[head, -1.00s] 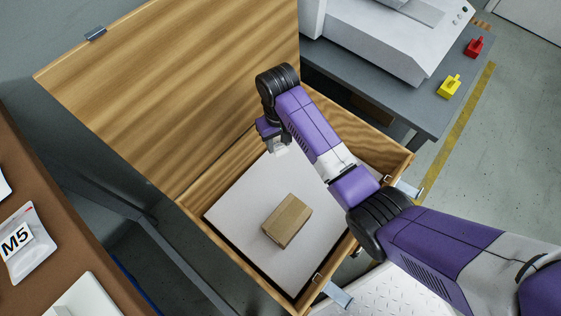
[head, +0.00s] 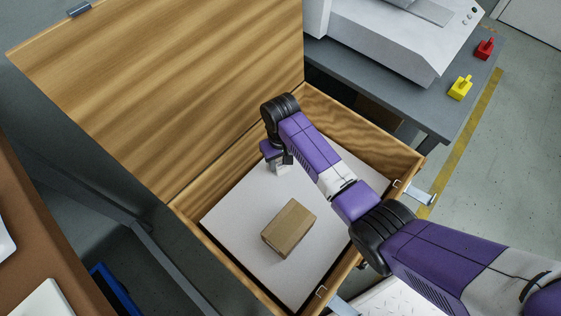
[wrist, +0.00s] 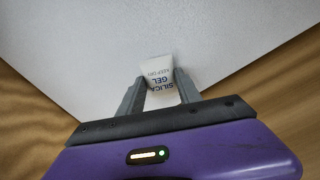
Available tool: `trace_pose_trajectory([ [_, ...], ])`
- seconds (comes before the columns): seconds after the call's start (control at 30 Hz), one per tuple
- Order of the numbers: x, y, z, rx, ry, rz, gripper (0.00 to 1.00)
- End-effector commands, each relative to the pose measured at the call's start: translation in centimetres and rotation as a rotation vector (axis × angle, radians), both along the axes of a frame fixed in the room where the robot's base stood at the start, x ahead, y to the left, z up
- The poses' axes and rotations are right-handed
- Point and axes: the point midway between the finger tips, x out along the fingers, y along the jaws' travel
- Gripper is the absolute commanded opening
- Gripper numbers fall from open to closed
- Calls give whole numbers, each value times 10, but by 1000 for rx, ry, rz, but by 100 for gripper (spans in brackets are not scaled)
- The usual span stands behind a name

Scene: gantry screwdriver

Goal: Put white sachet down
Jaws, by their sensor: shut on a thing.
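The white sachet (wrist: 159,80), printed "SILICA GEL", is between the two fingertips of my gripper (wrist: 159,90) in the wrist view. My gripper is shut on it. In the head view my gripper (head: 280,168) points down inside the open wooden box, near its back corner, over the white panel (head: 235,215). The sachet itself cannot be made out in the head view. Whether the sachet touches the panel cannot be told.
A brown cardboard box (head: 289,228) lies on the white panel. The wooden lid (head: 165,85) stands open at the back left. A grey table (head: 400,95) with a machine, a yellow block (head: 460,88) and a red block (head: 485,48) is at the upper right.

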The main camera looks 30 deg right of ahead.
Motion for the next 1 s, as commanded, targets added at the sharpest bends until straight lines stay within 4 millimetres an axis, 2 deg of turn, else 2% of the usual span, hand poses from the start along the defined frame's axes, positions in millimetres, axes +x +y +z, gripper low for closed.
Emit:
trace_pose_trajectory([
  [0.17, 0, 0, -3, 0, 1, 0, 3],
  [0.2, 0, 0, -2, 0, 0, 0, 49],
  [0.27, 0, 0, -2, 0, 0, 0, 60],
  [0.3, 0, 0, -2, 0, 0, 0, 63],
  [0.67, 0, 0, 2, 0, -1, 0, 63],
  [0.77, 1, 0, 15, 1, -2, 1, 63],
  [1.0, 1, 0, 65, 1, -2, 0, 63],
])
